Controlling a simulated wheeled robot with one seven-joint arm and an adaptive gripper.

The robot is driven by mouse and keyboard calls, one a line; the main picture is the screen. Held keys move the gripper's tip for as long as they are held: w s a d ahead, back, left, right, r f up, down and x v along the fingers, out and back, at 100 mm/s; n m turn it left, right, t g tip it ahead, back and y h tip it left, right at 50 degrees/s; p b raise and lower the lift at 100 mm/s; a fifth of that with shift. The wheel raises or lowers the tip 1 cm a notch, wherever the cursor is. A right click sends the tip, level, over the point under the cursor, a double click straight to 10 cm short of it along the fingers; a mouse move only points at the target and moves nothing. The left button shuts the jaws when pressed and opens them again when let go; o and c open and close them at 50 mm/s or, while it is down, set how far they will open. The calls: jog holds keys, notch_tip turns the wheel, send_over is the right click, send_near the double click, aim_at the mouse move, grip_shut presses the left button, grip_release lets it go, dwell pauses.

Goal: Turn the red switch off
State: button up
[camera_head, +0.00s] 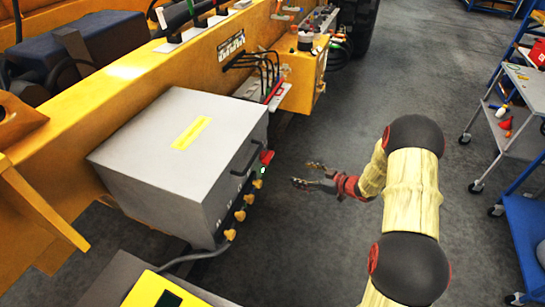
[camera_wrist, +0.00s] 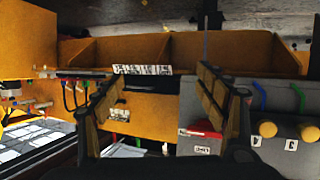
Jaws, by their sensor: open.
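The red switch (camera_head: 266,157) sticks out near the far end of the front face of a grey box (camera_head: 190,160), by a small green light. In the wrist view a red-topped block with a white labelled front (camera_wrist: 200,143) shows low, just right of centre, partly behind the right finger; it appears to be this switch. My gripper (camera_head: 305,174) is open and empty, to the right of the switch and apart from it. In the wrist view its two fingers (camera_wrist: 155,88) spread wide. Whether the switch is on or off I cannot tell.
Several yellow knobs (camera_head: 240,215) run along the box face, beside the switch. A dark handle (camera_head: 247,155) is above them. The yellow machine frame (camera_head: 150,75) stands behind. Carts (camera_head: 510,120) stand at far right. The floor between is clear.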

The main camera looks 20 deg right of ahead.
aim_at(271, 158)
jog(key=s+a+r+n+y, duration=0.3)
jog(key=a+r+y, duration=0.35)
jog(key=r, duration=0.45)
jog(key=shift+g, duration=0.3)
jog(key=x, duration=0.3)
jog(key=b+x, duration=0.1)
jog(key=x, duration=0.3)
jog(key=shift+w+a+f, duration=0.15)
jog(key=shift+w+f, duration=0.1)
jog(key=shift+c, duration=0.5)
jog(key=c, duration=1.1)
